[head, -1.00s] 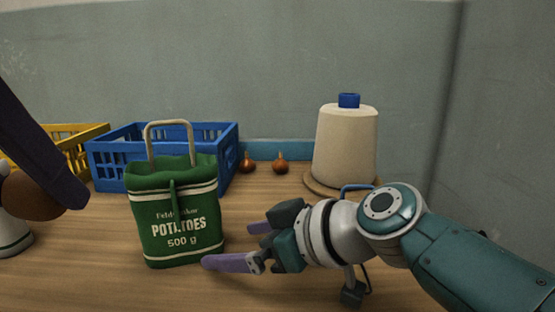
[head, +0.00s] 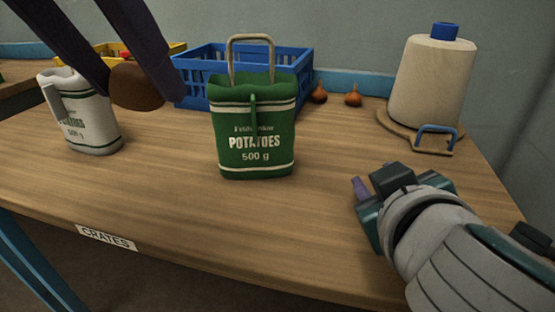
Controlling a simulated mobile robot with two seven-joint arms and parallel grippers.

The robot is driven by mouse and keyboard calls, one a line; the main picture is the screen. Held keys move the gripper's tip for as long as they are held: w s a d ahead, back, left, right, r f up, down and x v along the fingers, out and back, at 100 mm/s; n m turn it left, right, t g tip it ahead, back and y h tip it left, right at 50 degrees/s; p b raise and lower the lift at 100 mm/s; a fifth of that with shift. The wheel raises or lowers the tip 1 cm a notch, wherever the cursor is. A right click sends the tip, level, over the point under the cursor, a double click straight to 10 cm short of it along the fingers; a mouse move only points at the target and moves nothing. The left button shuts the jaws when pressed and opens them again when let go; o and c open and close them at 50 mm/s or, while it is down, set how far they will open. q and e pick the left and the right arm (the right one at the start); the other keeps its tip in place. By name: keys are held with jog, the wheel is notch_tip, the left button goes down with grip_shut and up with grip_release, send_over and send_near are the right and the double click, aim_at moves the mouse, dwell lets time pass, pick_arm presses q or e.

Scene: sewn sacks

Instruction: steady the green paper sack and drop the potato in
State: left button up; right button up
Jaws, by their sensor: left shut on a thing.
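The green paper sack (head: 254,155), labelled POTATOES, stands upright on the wooden table with its beige handle up; I cannot see inside it. My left gripper (head: 142,93) comes in from the top left, its dark purple fingers shut on the brown potato (head: 138,86). It holds the potato to the left of the sack, apart from it. My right gripper (head: 378,187) is to the right of the sack, not touching it. One purple fingertip shows; the other is hidden, so its opening is unclear.
A white sack (head: 88,125) stands at the left. A blue crate (head: 300,68) is behind the green sack, a yellow crate (head: 168,50) farther left. Two onions (head: 353,96) and a paper roll (head: 428,85) are at the back right. The table front (head: 270,230) is clear.

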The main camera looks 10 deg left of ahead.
aim_at(254, 116)
jog(key=s+a+r+m+t+y, duration=0.35)
jog(key=s+a+r, duration=0.35)
jog(key=s+a, duration=0.45)
jog(key=shift+y, duration=0.45)
jog(key=x, duration=1.1)
jog(key=shift+w+a, duration=0.1)
jog(key=shift+a, duration=0.05)
grip_shut()
